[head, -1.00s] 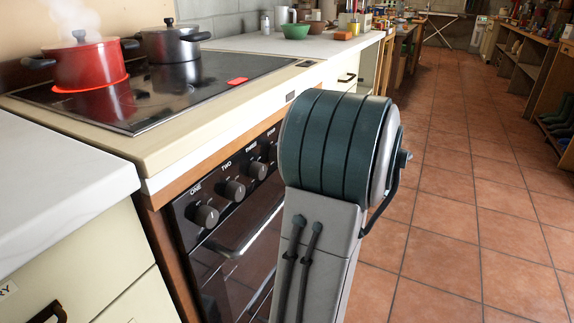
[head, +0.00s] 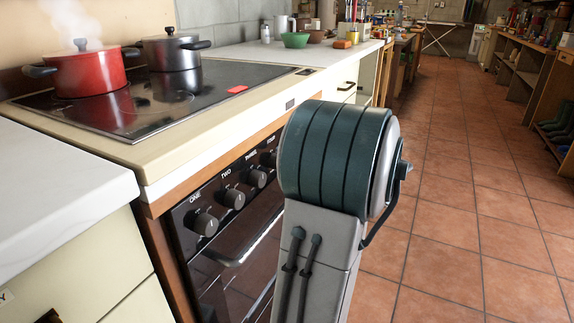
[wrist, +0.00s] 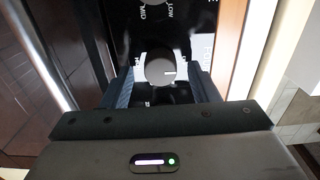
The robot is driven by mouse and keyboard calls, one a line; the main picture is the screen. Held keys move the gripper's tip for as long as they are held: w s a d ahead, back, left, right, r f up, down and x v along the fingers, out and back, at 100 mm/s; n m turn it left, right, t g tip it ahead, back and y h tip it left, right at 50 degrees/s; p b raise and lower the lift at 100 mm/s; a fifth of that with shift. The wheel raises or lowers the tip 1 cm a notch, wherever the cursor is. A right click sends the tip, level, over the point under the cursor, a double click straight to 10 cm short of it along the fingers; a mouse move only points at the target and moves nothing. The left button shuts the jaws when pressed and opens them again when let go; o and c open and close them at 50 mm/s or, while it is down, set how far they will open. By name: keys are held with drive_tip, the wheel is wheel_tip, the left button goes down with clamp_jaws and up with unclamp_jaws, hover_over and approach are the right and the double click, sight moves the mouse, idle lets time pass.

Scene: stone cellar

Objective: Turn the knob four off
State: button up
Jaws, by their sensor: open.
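Knob four (wrist: 160,72) is a dark round knob on the black panel in the wrist view. My gripper (wrist: 162,84) is open, with one dark finger on each side of the knob. I cannot tell whether the fingers touch it. Small markings around the knob are partly hidden by the fingers. In the head view, my arm hides my gripper and knob four is only partly visible at best. Knobs one (head: 204,223), two (head: 232,198) and three (head: 256,178) show on the oven front.
A steaming red pot (head: 88,80) and a dark steel pot (head: 172,54) stand on the black hob (head: 150,108). A red patch (head: 237,90) shows at the hob's right. The oven handle (head: 240,247) runs below the knobs. The tiled floor (head: 450,220) at right is clear.

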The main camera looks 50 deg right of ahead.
drive_tip(key=p+v, duration=0.3)
drive_tip(key=v, duration=1)
drive_tip(key=shift+s, duration=0.25)
